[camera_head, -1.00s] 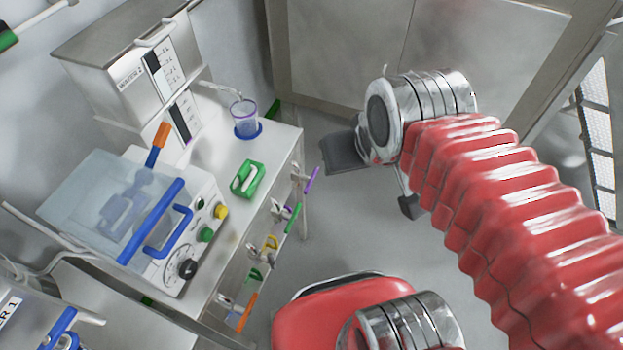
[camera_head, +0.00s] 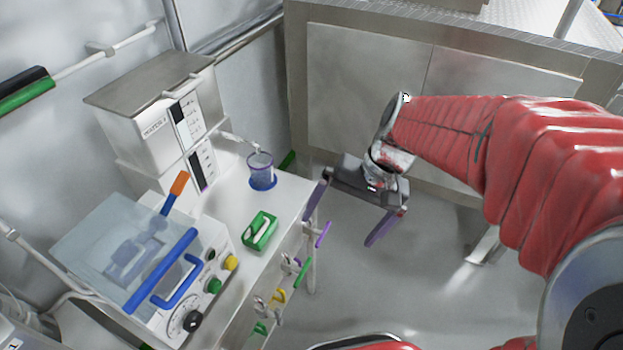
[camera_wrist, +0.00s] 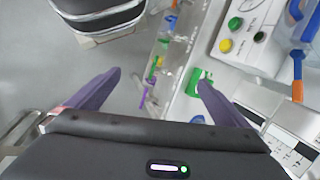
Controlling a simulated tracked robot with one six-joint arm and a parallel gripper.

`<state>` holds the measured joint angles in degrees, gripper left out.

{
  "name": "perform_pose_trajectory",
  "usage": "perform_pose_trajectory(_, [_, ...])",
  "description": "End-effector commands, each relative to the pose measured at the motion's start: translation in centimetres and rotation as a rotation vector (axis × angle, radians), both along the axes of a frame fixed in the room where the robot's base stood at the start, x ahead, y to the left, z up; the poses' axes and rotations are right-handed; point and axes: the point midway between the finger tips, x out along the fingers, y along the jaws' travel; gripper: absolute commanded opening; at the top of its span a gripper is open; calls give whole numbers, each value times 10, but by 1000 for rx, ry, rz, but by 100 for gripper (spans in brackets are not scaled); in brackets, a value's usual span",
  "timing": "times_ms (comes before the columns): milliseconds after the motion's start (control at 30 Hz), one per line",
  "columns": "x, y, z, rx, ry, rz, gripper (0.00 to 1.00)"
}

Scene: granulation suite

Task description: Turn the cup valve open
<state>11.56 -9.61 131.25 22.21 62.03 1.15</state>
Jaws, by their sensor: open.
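Small valves with coloured handles line the bench's right side: purple (camera_head: 323,234), green (camera_head: 303,272) and yellow (camera_head: 279,296), with more below. I cannot tell which one is the cup valve. The purple handle also shows in the wrist view (camera_wrist: 146,99). My gripper (camera_head: 340,229) is open and empty, with purple fingers, just right of the bench corner near the purple handle. In the wrist view, its fingers (camera_wrist: 158,80) are wide apart.
A green tray (camera_head: 260,231) sits on the bench top. A machine with a clear lid (camera_head: 115,245), blue bars and coloured buttons stands at the left. The WATER unit (camera_head: 150,115) is behind. A steel cabinet (camera_head: 365,75) closes off the back. The floor right of the bench is clear.

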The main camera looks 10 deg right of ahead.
Motion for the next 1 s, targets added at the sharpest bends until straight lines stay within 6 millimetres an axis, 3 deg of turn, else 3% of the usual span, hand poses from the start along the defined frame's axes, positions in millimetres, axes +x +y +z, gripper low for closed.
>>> perform_pose_trajectory(533, [51, -9, -66, 339, 285, -270, 100])
perform_pose_trajectory(1000, [93, -32, -132, 649, 471, -520, 100])
